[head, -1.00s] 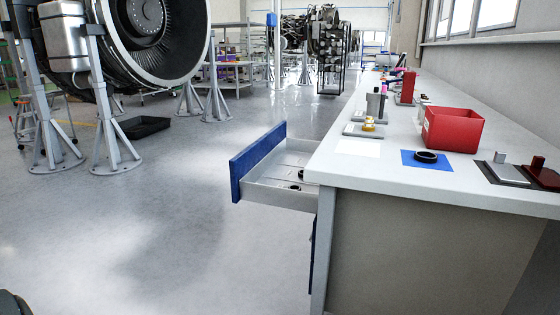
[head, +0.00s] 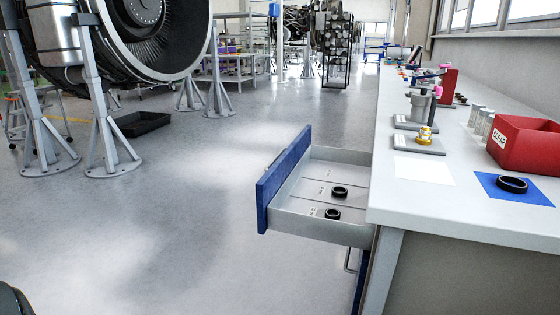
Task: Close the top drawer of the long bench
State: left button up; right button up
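The top drawer (head: 318,225) of the long bench (head: 405,225) stands pulled out to the left. It has a blue front (head: 284,175) and a light grey tray. Two black rings lie inside it, a nearer one (head: 333,214) and a farther one (head: 339,192), in labelled compartments. A handle shows partly on the far side of the front. Neither gripper can be made out; a dark rounded piece at the bottom left corner seems to be part of me.
On the bench top are a red bin (head: 525,147), a black ring (head: 512,184) on a blue mat and several fixtures. An engine (head: 140,40) on grey stands (head: 108,145) and a black tray (head: 142,124) are at left. The floor before the drawer is clear.

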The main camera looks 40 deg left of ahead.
aim_at(293, 194)
jog(key=i+j, duration=0.15)
jog(key=j, duration=0.25)
jog(key=i+j, duration=0.1)
jog(key=j, duration=0.25)
jog(key=i+j, duration=0.15)
jog(key=j, duration=0.25)
